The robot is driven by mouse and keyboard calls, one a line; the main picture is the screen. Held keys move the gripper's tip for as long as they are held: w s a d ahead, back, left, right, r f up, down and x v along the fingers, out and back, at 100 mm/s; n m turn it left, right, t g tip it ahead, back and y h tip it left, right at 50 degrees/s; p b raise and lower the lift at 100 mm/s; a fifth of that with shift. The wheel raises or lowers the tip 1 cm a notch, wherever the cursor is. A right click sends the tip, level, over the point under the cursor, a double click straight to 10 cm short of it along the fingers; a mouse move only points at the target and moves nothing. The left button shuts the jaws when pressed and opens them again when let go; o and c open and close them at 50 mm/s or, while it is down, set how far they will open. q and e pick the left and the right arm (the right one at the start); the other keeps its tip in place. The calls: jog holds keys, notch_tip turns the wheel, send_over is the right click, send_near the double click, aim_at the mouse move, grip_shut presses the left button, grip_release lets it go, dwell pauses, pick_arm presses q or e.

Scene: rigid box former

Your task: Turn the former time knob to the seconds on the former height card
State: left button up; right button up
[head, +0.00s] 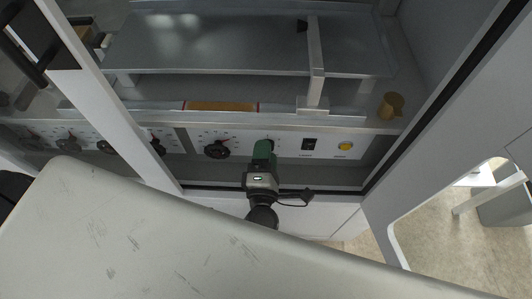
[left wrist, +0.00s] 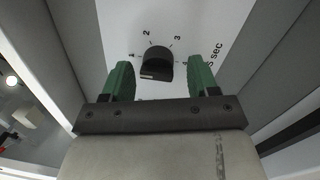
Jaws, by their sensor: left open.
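The time knob (left wrist: 157,64) is a dark round knob on a white panel in the left wrist view, ringed by printed numbers and the word "sec". I cannot tell which number it points to. My left gripper (head: 264,147) has green fingers and is at the front panel in the head view, covering most of the knob there. In the left wrist view, the open left gripper (left wrist: 159,82) has one finger on each side of the knob, with gaps between. No height card can be read in either view. My right gripper is not in view.
Another dark knob (head: 217,149) with a dial is left of my gripper. A black switch (head: 309,144) and a yellow button (head: 345,146) are to its right. A metal plate (head: 220,45) and an upright bar (head: 316,65) stand above the panel. A brass-coloured knob (head: 391,105) is at right.

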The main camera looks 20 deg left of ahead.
pick_arm(q)
jog(key=b+v, duration=0.1)
jog(key=v, duration=0.9)
jog(key=shift+s, duration=0.4)
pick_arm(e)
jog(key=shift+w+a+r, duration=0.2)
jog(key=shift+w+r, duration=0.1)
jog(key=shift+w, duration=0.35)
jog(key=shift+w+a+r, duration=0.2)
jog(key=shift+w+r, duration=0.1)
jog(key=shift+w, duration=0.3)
pick_arm(q)
jog(key=shift+d, duration=0.1)
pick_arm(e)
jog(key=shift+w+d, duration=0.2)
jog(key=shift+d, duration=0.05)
